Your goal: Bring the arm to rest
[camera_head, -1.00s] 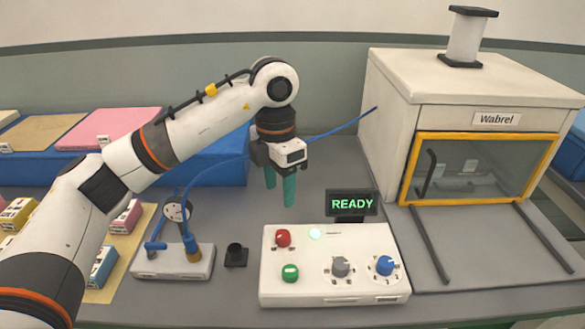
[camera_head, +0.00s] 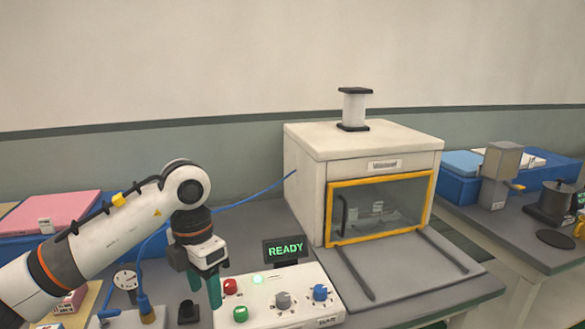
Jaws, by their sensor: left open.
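My left arm comes in from the left. Its gripper (camera_head: 206,288) has teal fingers pointing down, open and empty, just left of the white control box (camera_head: 292,303). The box carries a red button, a green button, a grey knob and a blue knob. A black display (camera_head: 285,250) behind it reads READY in green. I cannot tell the exact gap between the fingers and the box. My right gripper does not show.
A white cabinet (camera_head: 300,178) with a yellow-framed door (camera_head: 332,215) stands at the back centre, rails in front. A gauge stand (camera_head: 126,282) is at lower left. Blue bins with a pink pad (camera_head: 55,213) stand far left. Another bench (camera_head: 515,240) with equipment is at right.

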